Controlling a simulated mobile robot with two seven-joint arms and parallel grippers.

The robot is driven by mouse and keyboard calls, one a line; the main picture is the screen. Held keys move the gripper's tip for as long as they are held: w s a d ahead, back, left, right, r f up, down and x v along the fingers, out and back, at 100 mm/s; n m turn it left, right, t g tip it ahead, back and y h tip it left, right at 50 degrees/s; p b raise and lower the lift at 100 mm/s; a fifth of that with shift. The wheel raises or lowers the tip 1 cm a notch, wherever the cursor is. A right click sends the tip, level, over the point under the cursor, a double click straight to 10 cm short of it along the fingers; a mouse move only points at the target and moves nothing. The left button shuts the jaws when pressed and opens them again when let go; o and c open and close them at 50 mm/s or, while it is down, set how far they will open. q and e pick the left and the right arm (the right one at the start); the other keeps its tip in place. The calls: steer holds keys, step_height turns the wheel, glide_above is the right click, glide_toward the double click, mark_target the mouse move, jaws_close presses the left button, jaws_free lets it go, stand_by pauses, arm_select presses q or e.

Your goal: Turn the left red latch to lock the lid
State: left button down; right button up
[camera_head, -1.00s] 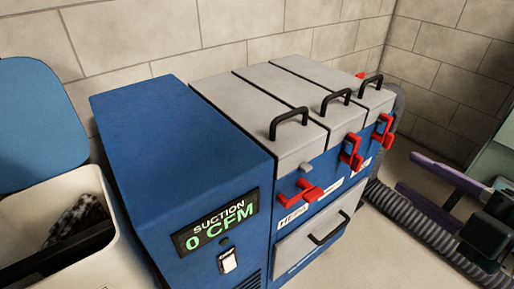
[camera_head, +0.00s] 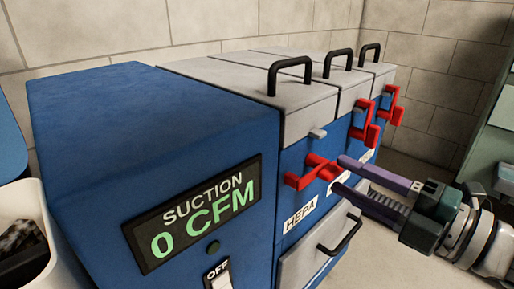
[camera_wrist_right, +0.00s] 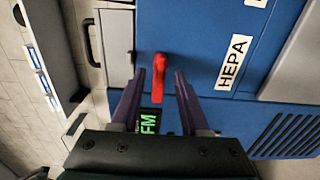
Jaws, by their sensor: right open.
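The left red latch (camera_head: 314,172) is on the front of the blue machine, below the nearest grey lid (camera_head: 262,94). It lies roughly level, while the other two red latches stand upright. A small grey catch (camera_head: 318,133) sits above it on the lid's edge. My right gripper (camera_head: 338,172) is open, its purple fingers pointing at the latch from the right. In the right wrist view the red latch (camera_wrist_right: 159,72) shows between and just beyond the fingertips (camera_wrist_right: 158,76); I cannot tell whether they touch it. My left gripper is not in view.
Two more red latches (camera_head: 367,123) (camera_head: 391,105) are close by at the right, under lids with black handles. A grey drawer (camera_head: 306,258) with a black handle is below. A suction panel (camera_head: 197,212) reads 0 CFM. A white bin (camera_head: 32,225) stands at the left.

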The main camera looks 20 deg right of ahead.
mark_target(338, 174)
steer(key=shift+x, duration=1.75)
steer(key=shift+c, duration=0.2)
jaws_close()
